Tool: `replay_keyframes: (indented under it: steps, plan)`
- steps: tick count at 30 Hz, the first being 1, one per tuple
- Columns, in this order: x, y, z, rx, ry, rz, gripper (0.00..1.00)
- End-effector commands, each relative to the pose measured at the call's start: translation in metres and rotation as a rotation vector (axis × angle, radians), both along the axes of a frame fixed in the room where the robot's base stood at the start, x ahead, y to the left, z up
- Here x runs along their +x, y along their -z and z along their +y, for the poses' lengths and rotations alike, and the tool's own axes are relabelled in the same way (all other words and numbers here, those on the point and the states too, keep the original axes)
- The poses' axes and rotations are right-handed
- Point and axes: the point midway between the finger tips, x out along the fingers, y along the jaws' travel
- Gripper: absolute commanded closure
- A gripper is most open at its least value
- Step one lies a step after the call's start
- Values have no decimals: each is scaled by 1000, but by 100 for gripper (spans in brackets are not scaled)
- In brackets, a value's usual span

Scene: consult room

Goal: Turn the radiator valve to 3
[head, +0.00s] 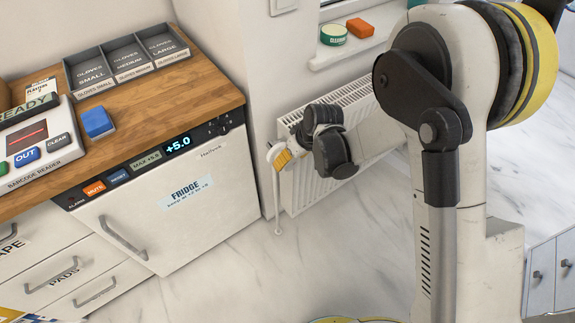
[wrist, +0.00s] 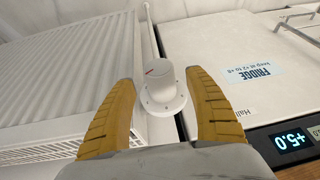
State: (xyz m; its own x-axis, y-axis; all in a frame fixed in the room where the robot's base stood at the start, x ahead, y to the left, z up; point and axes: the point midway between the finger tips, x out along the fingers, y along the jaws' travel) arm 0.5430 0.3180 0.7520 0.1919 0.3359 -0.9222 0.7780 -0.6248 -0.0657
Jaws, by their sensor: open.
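The radiator valve (wrist: 160,84) is a white round knob with a short red mark on its face and a wider dotted collar, in the middle of the wrist view. My gripper (wrist: 158,80) is open. Its yellow fingers stand on the left and right of the knob, with gaps on both sides. I cannot tell how far the tips reach along it. In the head view my gripper (head: 281,157) is at the radiator's left end, by the pipe (head: 277,205). It and my wrist largely hide the valve there. No number on the dial is readable.
The ribbed radiator (head: 300,188) is right of the valve in the head view, below a sill with a green tin (head: 333,35) and an orange block (head: 360,27). The fridge (head: 175,205), under a wooden counter (head: 190,93), stands to the left. Open floor lies in front.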

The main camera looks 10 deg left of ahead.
Motion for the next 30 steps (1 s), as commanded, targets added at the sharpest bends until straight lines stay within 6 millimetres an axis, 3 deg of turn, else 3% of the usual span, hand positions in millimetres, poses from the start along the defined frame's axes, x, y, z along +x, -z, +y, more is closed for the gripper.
replay_keyframes:
  steps: [1, 6, 17, 22, 30]
  plan:
    - [2, 12, 3, 0, -1, 0, 37]
    - [5, 28, 10, 0, 0, 0, 37]
    - [7, 31, 12, 0, 1, 0, 37]
    - [7, 30, 11, 0, 1, 0, 88]
    - [7, 31, 11, 3, 1, 2, 91]
